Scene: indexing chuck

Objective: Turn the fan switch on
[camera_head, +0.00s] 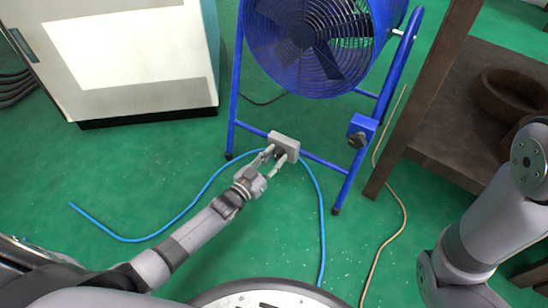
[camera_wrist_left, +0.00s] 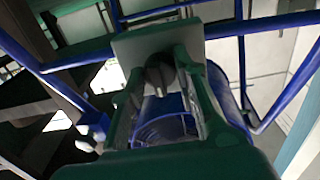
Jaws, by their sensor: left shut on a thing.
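The blue fan (camera_head: 309,40) stands on a blue tube frame (camera_head: 400,62). A grey switch box (camera_head: 285,142) sits on the frame's lower crossbar. My left gripper (camera_head: 277,162) reaches it from the front, with its fingers at the box's near face. In the left wrist view, the box's grey plate (camera_wrist_left: 200,38) fills the upper middle and a dark knob (camera_wrist_left: 158,72) lies between the fingertips. The left gripper is shut on this knob, which the fingers partly hide in the head view. My right arm shows at the right edge; its gripper is out of view.
A blue box with a dark knob (camera_head: 358,140) is on the frame's right leg. A blue hose (camera_head: 196,199) and a tan cable (camera_head: 400,205) lie on the green floor. A white cabinet (camera_head: 130,50) stands left, a dark wooden shelf (camera_head: 455,130) right.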

